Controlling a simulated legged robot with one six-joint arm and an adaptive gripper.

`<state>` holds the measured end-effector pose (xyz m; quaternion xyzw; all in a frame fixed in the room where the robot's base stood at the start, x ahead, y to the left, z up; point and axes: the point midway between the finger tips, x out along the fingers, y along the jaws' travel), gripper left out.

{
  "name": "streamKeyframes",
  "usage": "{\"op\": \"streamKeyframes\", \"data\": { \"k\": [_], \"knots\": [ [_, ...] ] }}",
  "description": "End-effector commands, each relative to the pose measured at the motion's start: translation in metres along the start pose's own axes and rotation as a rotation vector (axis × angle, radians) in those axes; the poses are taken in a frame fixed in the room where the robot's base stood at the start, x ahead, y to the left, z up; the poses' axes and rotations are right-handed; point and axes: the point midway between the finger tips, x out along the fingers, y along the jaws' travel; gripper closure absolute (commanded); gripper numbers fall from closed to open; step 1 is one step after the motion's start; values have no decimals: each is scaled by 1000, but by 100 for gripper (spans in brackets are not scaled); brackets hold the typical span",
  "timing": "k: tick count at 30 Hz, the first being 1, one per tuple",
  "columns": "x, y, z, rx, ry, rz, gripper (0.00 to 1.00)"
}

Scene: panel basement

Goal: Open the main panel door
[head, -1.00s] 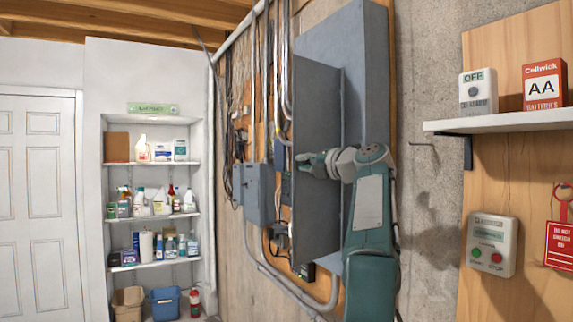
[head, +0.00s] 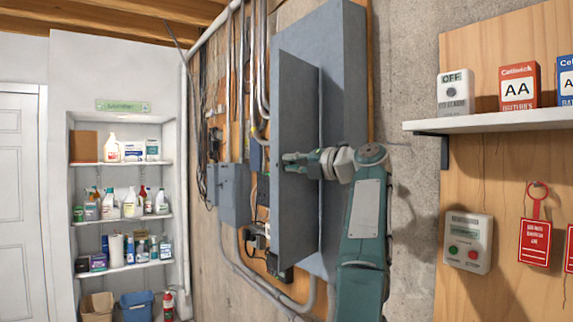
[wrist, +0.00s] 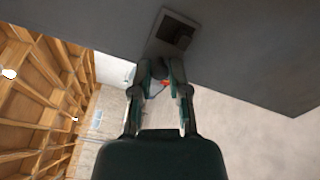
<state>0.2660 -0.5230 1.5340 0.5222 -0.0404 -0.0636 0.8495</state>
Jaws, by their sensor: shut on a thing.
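The main panel door (head: 293,215) is a tall flat grey metal leaf. It stands swung out from the grey panel box (head: 342,50) behind it, with a gap into the box at its right. My gripper (head: 288,161) reaches from the right and is at the door about mid-height. In the wrist view my gripper (wrist: 161,74) is shut on a small dark latch part beside a square recess (wrist: 176,33) in the door's face (wrist: 240,45). The fingers hide much of that part. The inside of the box is mostly hidden by the door and my arm.
A smaller grey box (head: 234,194) and conduits (head: 262,70) are left of the door. A wooden board at right carries a shelf (head: 490,124) and a control box (head: 468,242). Stocked white shelves (head: 120,166) stand at back left. Concrete wall (head: 415,190) lies behind my arm.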

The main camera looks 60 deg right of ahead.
Motion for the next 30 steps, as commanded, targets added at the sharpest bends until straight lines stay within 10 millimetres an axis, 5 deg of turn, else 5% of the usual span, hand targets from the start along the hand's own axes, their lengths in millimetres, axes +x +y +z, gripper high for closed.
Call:
{"op": "streamKeyframes", "data": {
  "k": [14,15,17,30],
  "knots": [
    [-2,-5,2,5,0,-6,100],
    [-2,-5,2,5,0,-6,61],
    [-2,-4,2,5,0,-5,44],
    [-2,0,0,0,1,-1,44]
  ]
}}
